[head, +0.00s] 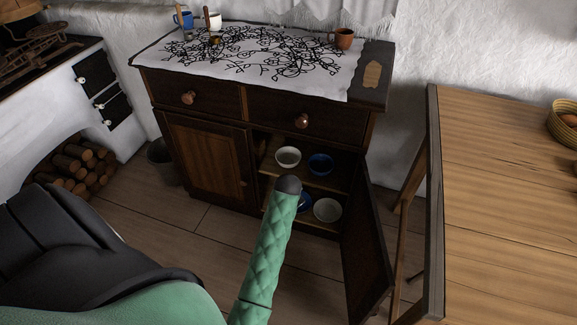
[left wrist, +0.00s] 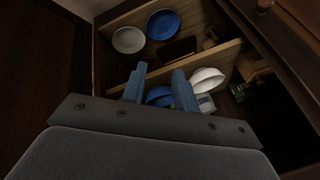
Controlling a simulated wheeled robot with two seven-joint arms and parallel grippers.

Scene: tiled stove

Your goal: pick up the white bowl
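A white bowl (head: 288,156) sits on the upper shelf inside the open cabinet, left of a blue bowl (head: 320,163). In the left wrist view, which looks turned over, the white bowl (left wrist: 207,80) is at the right and the blue bowl (left wrist: 158,96) shows partly between my fingers. My left gripper (left wrist: 161,78) is open and empty, with two blue fingers apart; the white bowl lies just beside the right finger, with contact unclear. No gripper fingers show in the head view, where a green arm of mine reaches up before the cabinet. My right gripper is not in view.
The cabinet door (head: 367,245) stands open at the right. A white plate (head: 327,210) and a partly hidden blue plate (head: 305,203) lie on the lower level. A wooden table (head: 510,190) stands at the right. A brown mug (head: 344,39) stands on the cabinet top.

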